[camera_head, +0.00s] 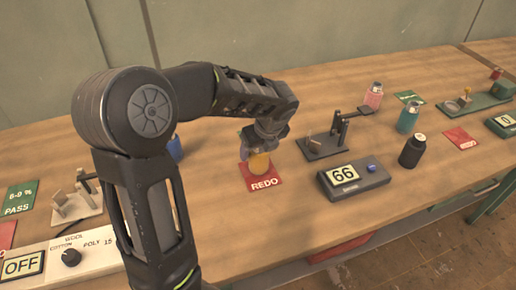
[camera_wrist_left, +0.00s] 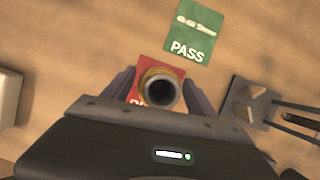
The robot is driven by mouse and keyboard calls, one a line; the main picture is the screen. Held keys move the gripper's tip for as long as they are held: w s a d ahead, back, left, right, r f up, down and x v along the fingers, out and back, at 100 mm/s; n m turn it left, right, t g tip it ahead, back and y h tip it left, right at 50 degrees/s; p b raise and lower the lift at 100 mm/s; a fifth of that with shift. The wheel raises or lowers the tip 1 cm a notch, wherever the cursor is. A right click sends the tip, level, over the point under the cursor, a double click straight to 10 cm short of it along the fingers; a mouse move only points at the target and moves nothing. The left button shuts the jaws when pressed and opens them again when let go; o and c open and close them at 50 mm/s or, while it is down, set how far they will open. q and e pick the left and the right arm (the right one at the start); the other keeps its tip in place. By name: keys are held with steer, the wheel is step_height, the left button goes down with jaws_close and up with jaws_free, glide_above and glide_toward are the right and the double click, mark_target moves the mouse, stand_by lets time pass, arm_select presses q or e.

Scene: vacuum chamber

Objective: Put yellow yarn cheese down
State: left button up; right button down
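The yellow yarn cheese (camera_head: 258,164) is upright at the red REDO card (camera_head: 262,184) in the head view; I cannot tell whether its base touches the card. The wrist view shows the yarn cheese (camera_wrist_left: 160,88) from above, with a dark hollow core. My left gripper (camera_head: 262,140) is above it, with its fingers (camera_wrist_left: 160,82) at both sides, close against the yarn. The arm hides part of the yarn in the head view. My right gripper is not in view.
A green PASS card (camera_wrist_left: 193,33) lies beside the REDO card. A dark stand (camera_head: 328,140), a display box reading 66 (camera_head: 352,178) and a black bottle (camera_head: 412,151) stand to the right. An OFF control box (camera_head: 75,255) is at the lower left. Bare wood lies in front.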

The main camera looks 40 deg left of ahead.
arm_select(q)
steer(key=shift+o, duration=0.5)
steer(key=shift+r, duration=0.2)
steer(key=v, duration=1.2)
steer(key=shift+d+f, duration=0.1)
